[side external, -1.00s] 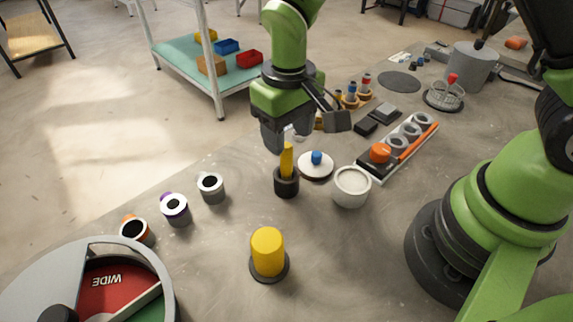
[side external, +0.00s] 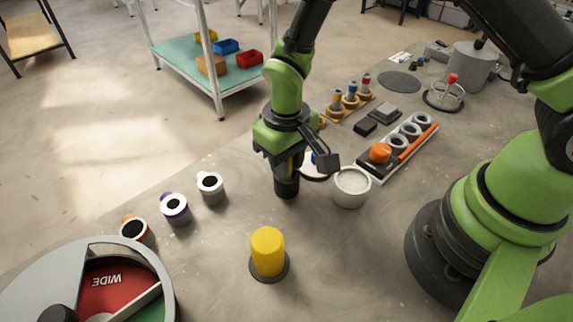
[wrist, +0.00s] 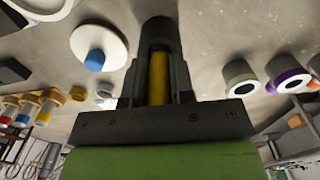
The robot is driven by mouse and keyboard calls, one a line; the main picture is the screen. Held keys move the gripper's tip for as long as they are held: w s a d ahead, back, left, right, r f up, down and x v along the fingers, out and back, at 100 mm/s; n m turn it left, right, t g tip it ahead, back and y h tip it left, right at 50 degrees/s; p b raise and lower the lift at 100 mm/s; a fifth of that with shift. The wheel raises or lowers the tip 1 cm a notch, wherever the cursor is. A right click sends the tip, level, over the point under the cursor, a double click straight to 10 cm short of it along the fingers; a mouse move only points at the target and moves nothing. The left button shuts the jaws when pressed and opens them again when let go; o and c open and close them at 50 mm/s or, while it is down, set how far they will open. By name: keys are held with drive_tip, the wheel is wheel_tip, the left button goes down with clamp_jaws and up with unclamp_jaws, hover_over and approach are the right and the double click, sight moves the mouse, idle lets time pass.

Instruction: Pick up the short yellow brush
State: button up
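The short yellow brush stands upright in a dark round holder (side external: 287,188); in the side view my gripper (side external: 287,172) hides most of it. In the wrist view the yellow brush (wrist: 158,78) shows between the two dark fingers of my gripper (wrist: 160,70), with the dark holder (wrist: 159,30) just beyond them. The fingers point down over the brush, close to the holder's rim. One finger is on each side of the brush. I cannot tell whether they touch it.
A white disc with a blue knob (side external: 314,165) and a white cup (side external: 351,187) stand close on the right. A yellow cylinder (side external: 268,252) stands in front. Several small pots, one of them purple-rimmed (side external: 175,208), line the left. The table between is clear.

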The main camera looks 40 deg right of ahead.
clamp_jaws()
drive_tip(key=shift+r, duration=0.15)
wheel_tip(320, 180, up, 10)
drive_tip(key=shift+f, duration=0.1)
idle(0.4)
drive_tip(key=s+d+n, duration=0.6)
drive_tip(key=s+d, duration=0.1)
drive_tip(key=s, duration=0.2)
drive_tip(key=shift+d+f, duration=0.15)
drive_tip(key=shift+f, duration=1.1)
drive_tip(key=shift+d+f, duration=0.1)
drive_tip(key=shift+f, duration=1.15)
